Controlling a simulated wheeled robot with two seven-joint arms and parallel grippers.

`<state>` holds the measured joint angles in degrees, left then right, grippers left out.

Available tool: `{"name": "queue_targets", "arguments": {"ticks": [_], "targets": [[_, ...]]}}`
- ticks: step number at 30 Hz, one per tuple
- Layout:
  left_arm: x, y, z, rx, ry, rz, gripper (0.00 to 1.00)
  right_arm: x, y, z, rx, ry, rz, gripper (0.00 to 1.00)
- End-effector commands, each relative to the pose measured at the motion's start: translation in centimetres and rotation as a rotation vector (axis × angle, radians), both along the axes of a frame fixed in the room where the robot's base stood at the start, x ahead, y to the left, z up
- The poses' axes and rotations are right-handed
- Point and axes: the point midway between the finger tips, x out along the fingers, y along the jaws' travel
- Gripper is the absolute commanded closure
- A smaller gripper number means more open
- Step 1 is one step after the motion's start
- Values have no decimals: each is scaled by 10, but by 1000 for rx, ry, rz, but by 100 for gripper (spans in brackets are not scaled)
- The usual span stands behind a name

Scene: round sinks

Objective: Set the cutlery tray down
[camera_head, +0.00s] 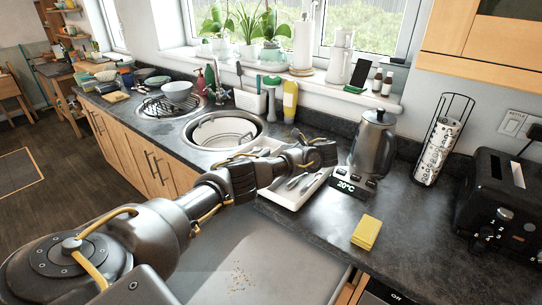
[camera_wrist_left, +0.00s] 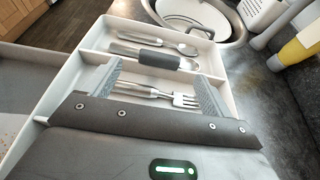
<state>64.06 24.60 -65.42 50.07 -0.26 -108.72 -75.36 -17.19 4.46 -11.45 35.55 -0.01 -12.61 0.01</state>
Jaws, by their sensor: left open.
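The white cutlery tray (camera_head: 296,194) lies on the dark counter in front of the kettle, partly hidden by my left arm in the head view. In the left wrist view the tray (camera_wrist_left: 112,28) shows compartments with a fork (camera_wrist_left: 180,98), a dark-handled utensil (camera_wrist_left: 158,58) and a spoon. My left gripper (camera_head: 318,154) is over the tray. In the wrist view its two fingers are apart, on either side of the fork compartment, with nothing clearly held between them. I cannot tell whether the fingers touch the tray. My right gripper is not in view.
A kettle (camera_head: 373,143) stands on its base right behind the tray. A yellow sponge (camera_head: 366,232) lies at the tray's right. The round sink (camera_head: 224,128) is behind left. A black toaster (camera_head: 502,200) stands at right. Counter between sponge and toaster is clear.

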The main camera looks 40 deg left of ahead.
Motion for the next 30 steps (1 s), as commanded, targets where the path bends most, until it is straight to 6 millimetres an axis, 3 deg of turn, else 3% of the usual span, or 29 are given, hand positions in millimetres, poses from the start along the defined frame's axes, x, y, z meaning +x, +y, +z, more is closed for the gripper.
{"name": "queue_targets", "arguments": {"ticks": [6,8,12,30], "targets": [[2,-46,17,-1,-3,-4,15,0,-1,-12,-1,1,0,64],[1,-52,29,0,1,-1,15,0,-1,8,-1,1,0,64],[1,-64,31,0,0,0,15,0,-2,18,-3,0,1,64],[1,-69,28,0,0,0,15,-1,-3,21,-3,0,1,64]]}}
